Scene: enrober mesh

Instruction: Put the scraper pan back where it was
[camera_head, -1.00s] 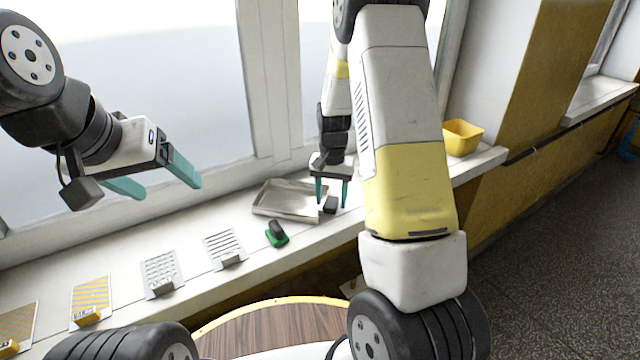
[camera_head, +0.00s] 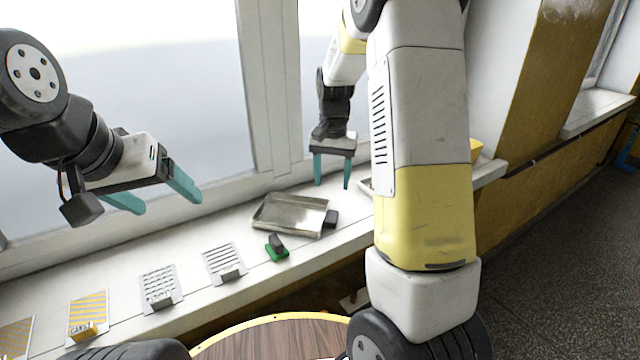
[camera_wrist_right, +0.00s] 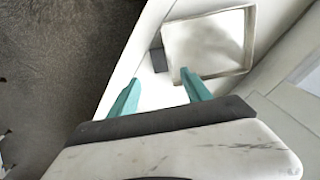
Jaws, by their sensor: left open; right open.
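The scraper pan (camera_head: 290,215) is a shallow grey metal tray with a dark block-like handle (camera_head: 331,218) on its right side. It lies on the white window sill. It also shows in the right wrist view (camera_wrist_right: 208,42), with the dark handle (camera_wrist_right: 159,60) at its left. My right gripper (camera_head: 332,184) is open and empty, above and just to the right of the pan, apart from it. In the right wrist view its two teal fingertips (camera_wrist_right: 160,80) point toward the handle side. My left gripper (camera_head: 165,200) is open and empty, raised at the left, away from the pan.
Several mesh and striped plates, one a slotted plate (camera_head: 224,263), lie along the sill (camera_head: 120,265) to the left. A yellow bin (camera_head: 476,150) is mostly hidden behind my right arm. A round wooden table (camera_head: 270,340) stands in front.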

